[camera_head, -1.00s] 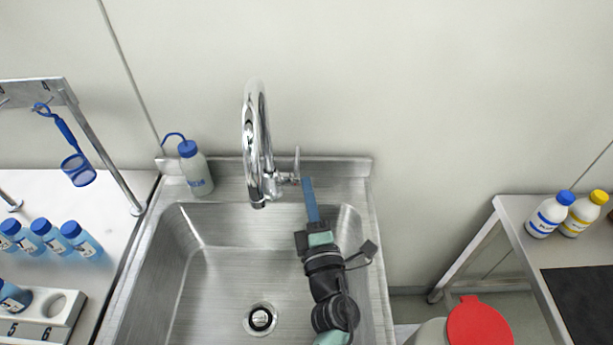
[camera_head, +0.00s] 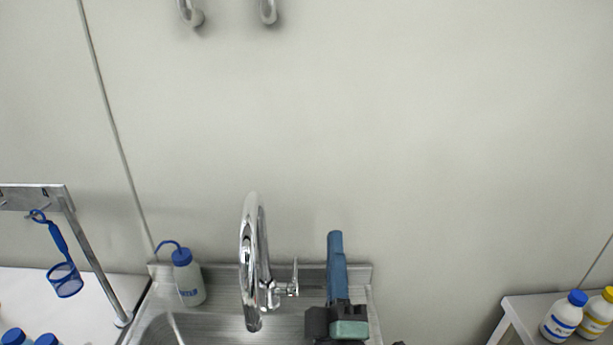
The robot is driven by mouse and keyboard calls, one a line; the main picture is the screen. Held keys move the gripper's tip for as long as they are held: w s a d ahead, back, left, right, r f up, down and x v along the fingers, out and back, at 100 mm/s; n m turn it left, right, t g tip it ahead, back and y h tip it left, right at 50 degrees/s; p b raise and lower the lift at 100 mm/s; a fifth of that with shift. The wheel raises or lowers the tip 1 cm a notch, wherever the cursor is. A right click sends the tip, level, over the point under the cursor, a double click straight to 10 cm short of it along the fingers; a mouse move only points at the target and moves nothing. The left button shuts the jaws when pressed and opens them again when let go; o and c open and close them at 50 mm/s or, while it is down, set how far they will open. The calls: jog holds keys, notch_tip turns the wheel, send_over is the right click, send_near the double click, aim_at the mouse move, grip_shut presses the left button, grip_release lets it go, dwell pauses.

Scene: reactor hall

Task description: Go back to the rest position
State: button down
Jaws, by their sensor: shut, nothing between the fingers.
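My gripper (camera_head: 336,240) shows at the lower middle, over the right side of the sink's back edge. Its blue fingers are together, point up in the picture and hold nothing. It is to the right of the chrome faucet (camera_head: 250,255) and apart from the faucet's lever (camera_head: 294,280). The steel sink (camera_head: 225,325) shows only its back part; the rest is cut off by the bottom edge. Most of my arm is out of view.
A wash bottle (camera_head: 189,282) stands at the sink's back left corner. A rack (camera_head: 90,255) with a hanging blue basket (camera_head: 65,280) and blue-capped bottles are at left. A blue-capped bottle (camera_head: 563,318) and a yellow-capped bottle (camera_head: 598,314) stand on the right table (camera_head: 517,318).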

notch_tip(320, 180, up, 14)
jog(key=s+d+m+t+h, duration=0.1)
jog(key=m+t+h, duration=0.1)
jog(key=m+h, duration=0.35)
jog(key=s+a+r+m+t+y, duration=0.1)
jog(key=s+r+m, duration=0.3)
jog(key=r, duration=0.6)
jog(key=s+a+r+m+t+y, duration=0.1)
jog(key=s+a+r+m+y, duration=0.3)
jog(key=s+r, duration=0.4)
notch_tip(320, 180, up, 3)
jog(key=shift+s+r+t, duration=0.2)
jog(key=shift+s+t, duration=0.1)
jog(key=shift+s, duration=0.05)
jog(key=shift+m+y, duration=0.25)
